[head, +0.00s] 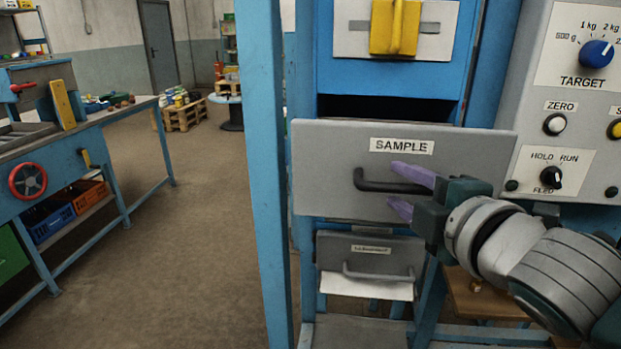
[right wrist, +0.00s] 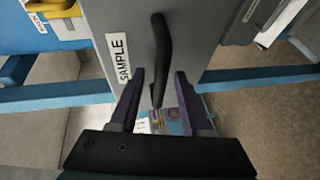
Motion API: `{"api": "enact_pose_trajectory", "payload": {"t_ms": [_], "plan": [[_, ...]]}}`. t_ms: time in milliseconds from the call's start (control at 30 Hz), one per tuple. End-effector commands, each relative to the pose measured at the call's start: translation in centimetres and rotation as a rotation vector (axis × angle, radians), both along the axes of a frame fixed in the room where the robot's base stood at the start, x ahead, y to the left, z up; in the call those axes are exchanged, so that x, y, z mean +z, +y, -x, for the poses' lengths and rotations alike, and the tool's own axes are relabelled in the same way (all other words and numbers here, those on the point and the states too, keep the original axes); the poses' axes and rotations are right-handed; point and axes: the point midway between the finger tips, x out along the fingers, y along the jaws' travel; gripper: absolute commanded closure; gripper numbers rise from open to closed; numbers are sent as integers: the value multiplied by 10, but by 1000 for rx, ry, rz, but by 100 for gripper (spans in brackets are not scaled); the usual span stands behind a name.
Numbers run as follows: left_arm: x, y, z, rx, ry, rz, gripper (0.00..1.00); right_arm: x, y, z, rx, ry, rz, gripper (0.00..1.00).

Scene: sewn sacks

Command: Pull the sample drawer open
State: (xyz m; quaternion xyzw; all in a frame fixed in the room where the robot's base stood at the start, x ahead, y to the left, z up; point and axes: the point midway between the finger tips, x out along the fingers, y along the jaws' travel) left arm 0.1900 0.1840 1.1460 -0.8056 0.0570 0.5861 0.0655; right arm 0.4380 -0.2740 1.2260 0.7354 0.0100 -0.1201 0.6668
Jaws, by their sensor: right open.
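The sample drawer (head: 325,165) has a grey front with a SAMPLE label and a black bar handle (head: 375,183). Its front seems to stand forward of the blue cabinet, with a dark gap above it. My right gripper (head: 400,189) is open at the right part of the handle, with one purple finger above and one below. In the right wrist view the handle (right wrist: 160,50) runs between the spread fingers (right wrist: 158,80); whether they touch it cannot be told. My left gripper is not in view.
A smaller drawer (head: 335,252) with its own handle sits below. A control panel (head: 570,95) with knobs stands close on the right. A blue post (head: 262,150) rises on the left. Open floor (head: 205,200) lies between it and a blue workbench (head: 90,140).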

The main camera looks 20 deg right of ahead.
Motion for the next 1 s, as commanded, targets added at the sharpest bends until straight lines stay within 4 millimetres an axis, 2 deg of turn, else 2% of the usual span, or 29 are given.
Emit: {"api": "enact_pose_trajectory", "payload": {"t_ms": [167,400,600,733,1000], "plan": [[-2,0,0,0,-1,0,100,2,3,17,1,2,-1,53],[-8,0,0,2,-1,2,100,9,9,62,0,3,0,53],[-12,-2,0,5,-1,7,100,15,13,88,-1,3,-1,53],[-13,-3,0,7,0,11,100,18,14,95,-1,1,0,53],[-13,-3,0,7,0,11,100,19,14,96,-1,1,0,53]]}}
